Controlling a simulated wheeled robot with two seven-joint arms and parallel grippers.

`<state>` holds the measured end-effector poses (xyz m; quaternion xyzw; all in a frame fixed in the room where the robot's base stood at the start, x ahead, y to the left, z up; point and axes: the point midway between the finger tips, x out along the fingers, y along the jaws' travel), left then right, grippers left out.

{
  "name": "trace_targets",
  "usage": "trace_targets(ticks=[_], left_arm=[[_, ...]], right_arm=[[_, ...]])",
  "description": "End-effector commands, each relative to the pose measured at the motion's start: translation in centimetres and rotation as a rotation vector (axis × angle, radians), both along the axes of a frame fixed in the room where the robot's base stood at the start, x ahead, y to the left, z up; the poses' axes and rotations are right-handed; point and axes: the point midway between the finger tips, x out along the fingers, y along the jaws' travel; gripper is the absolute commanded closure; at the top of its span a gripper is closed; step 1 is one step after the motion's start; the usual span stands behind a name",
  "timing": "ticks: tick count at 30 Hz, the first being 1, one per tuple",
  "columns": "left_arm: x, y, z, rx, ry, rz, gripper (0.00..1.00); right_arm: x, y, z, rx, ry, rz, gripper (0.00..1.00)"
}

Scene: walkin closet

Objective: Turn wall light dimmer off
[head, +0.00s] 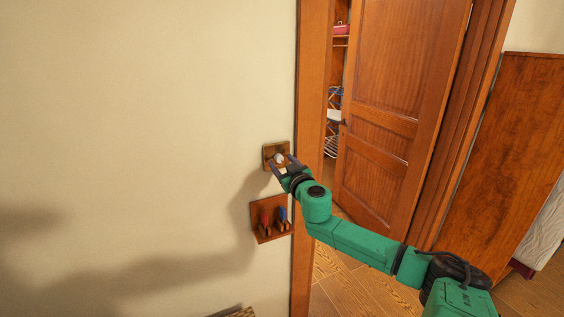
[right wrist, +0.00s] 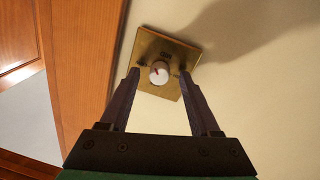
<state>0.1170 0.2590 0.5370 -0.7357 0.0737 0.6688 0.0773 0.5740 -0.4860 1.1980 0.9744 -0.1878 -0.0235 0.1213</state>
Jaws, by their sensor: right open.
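The wall light dimmer is a square brass plate (head: 268,151) with a round white knob (head: 279,158), on the cream wall just left of the door frame. In the right wrist view the dimmer plate (right wrist: 178,52) looks tilted, and its white knob (right wrist: 159,73) has a small red mark. My right gripper (head: 282,166) is at the dimmer. In the right wrist view the open fingers (right wrist: 160,73) stand on either side of the knob, with gaps between them and it. I cannot tell how deep the fingertips reach. My left gripper is not in view.
A wooden rack (head: 262,236) with red and blue items hangs on the wall just below the dimmer. The wooden door frame (head: 310,120) stands close on the right. The wooden door (head: 385,110) is ajar, with shelves behind it. The wall to the left is bare.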

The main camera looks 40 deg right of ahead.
Motion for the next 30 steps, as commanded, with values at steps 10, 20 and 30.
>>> trace_targets(ticks=[10, 20, 30], left_arm=[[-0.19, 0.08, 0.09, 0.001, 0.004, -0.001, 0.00], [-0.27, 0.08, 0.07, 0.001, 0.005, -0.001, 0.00], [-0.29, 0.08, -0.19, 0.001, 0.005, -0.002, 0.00]], right_arm=[[0.55, -0.19, -0.03, 0.000, 0.001, 0.001, 0.37], [0.53, -0.17, -0.02, -0.002, 0.001, 0.001, 1.00], [0.52, -0.17, -0.10, -0.073, 0.023, 0.001, 1.00]])
